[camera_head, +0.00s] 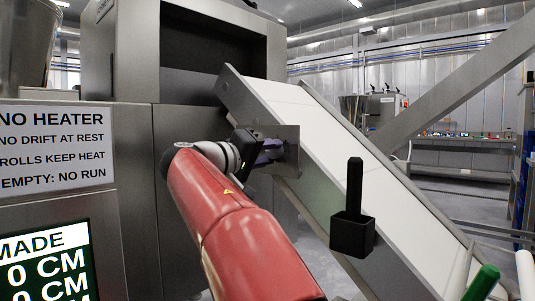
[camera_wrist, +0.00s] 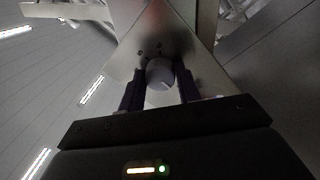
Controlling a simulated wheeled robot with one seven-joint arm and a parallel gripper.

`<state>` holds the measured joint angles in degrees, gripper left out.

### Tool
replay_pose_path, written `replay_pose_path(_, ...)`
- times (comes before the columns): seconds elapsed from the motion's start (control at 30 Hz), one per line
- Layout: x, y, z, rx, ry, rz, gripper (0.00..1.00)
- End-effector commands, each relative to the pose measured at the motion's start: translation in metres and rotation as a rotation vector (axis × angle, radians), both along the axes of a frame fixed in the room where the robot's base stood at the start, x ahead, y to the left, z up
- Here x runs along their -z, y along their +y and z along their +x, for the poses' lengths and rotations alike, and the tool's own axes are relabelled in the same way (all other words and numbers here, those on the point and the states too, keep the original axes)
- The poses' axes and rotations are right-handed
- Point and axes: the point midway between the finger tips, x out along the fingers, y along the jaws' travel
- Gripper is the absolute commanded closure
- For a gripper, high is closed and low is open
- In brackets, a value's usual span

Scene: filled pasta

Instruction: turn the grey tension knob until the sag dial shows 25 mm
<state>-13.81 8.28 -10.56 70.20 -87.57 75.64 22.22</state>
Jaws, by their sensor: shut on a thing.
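The grey tension knob (camera_wrist: 160,72) shows in the wrist view, round with a pale line on its face, on a metal plate (camera_wrist: 176,38). My gripper (camera_wrist: 161,86) has one dark finger on each side of the knob and is shut on it. In the head view my gripper (camera_head: 268,151) is at the metal bracket (camera_head: 288,146) on the side of the sloping conveyor; the wrist and fingers mostly hide the knob there. I cannot make out a sag dial or its reading in either view.
A steel machine (camera_head: 130,130) stands left, with a sign (camera_head: 52,150) and a screen (camera_head: 45,262). A green-capped bar (camera_head: 482,283) is at lower right.

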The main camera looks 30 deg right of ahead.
Motion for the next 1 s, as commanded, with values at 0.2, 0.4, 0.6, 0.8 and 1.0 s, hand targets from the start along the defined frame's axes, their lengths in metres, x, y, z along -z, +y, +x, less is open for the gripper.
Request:
replay_pose_path(0.2, 0.0, 0.0, 0.0, -0.001, 0.0, -0.001, 0.45)
replay_pose_path(0.4, 0.0, 0.0, 0.0, -0.001, 0.0, -0.001, 0.45)
replay_pose_path(0.6, 0.001, 0.015, -0.004, -0.004, -0.001, 0.0, 0.45)
replay_pose_path(0.8, 0.003, 0.049, -0.014, -0.005, 0.0, 0.0, 0.45)
replay_pose_path(1.0, 0.003, 0.071, -0.022, -0.003, 0.0, -0.001, 0.45)
